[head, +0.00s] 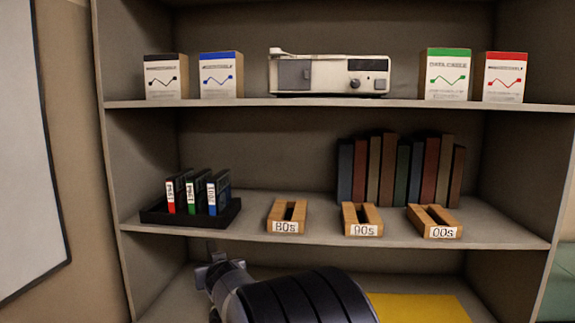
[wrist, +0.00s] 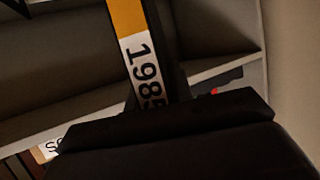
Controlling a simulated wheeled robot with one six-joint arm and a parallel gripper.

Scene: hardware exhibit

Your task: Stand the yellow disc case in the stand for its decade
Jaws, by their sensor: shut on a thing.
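My gripper (head: 217,266) is low in front of the middle shelf, below the gap between the black tray and the 80s stand. In the wrist view it is shut on the yellow disc case (wrist: 127,17), whose white label reads 198 and a partly covered digit that looks like 5. The case is not clearly visible in the head view. Three wooden slotted stands are on the middle shelf: 80s (head: 287,214), 90s (head: 361,218) and 00s (head: 434,221). Their slots look empty. Part of a stand label (wrist: 50,147) shows at lower left in the wrist view.
A black tray (head: 160,219) left of the stands holds red, green and blue labelled cases. Books (head: 400,172) stand behind the 90s and 00s stands. The upper shelf holds boxes and a white device (head: 330,75). A yellow sheet (head: 418,308) lies below.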

